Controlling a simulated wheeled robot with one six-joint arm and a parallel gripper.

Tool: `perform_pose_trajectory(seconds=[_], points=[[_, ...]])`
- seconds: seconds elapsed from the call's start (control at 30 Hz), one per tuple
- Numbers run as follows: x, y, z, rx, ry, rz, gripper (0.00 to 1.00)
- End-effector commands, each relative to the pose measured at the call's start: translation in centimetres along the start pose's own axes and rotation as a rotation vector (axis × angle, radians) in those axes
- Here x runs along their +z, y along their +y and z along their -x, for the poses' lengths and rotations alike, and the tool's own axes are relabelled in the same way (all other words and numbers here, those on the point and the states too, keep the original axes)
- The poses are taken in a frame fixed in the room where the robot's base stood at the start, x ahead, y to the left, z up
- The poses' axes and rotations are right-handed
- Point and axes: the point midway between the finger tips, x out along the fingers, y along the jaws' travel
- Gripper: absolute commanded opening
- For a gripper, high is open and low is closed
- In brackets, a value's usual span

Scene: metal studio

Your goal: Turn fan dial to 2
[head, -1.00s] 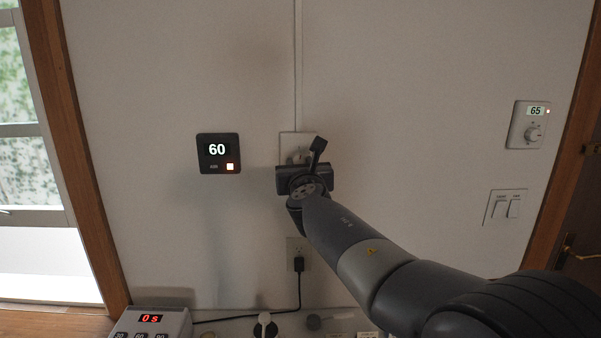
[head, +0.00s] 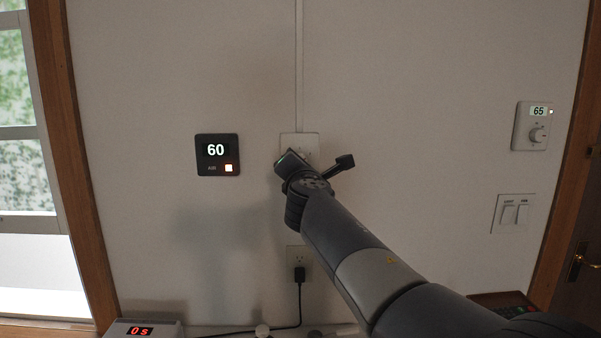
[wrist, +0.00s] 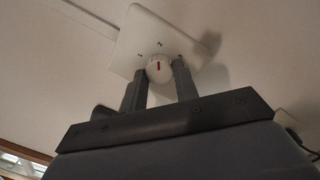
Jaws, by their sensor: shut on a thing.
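The fan dial (wrist: 159,68) is a round white knob with a red mark on a white wall plate (wrist: 145,28). In the wrist view the two fingers of my gripper (wrist: 160,78) stand on either side of the knob, shut on it. In the head view the plate (head: 312,139) shows at the wall's middle, and my wrist hides the knob.
A black panel (head: 217,155) reading 60 is to the left. A thermostat (head: 531,126) reading 65 and a double switch (head: 513,213) are to the right. An outlet (head: 299,255) with a black plug is below.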

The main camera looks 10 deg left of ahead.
Motion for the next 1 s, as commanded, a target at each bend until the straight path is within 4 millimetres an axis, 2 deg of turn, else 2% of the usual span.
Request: perform_pose_trajectory(seconds=[0.2, 0.67, 0.7, 0.93, 1.0], points=[[-0.07, -0.03, 0.00, -0.001, -0.003, -0.055, 0.06], [-0.01, 0.02, -0.01, -0.001, -0.004, -0.066, 0.06], [-0.01, 0.02, -0.01, -0.001, -0.004, -0.066, 0.30], [0.00, 0.02, 0.00, -0.001, -0.004, -0.066, 0.49], [-0.01, 0.02, 0.00, -0.001, -0.004, -0.066, 0.51]])
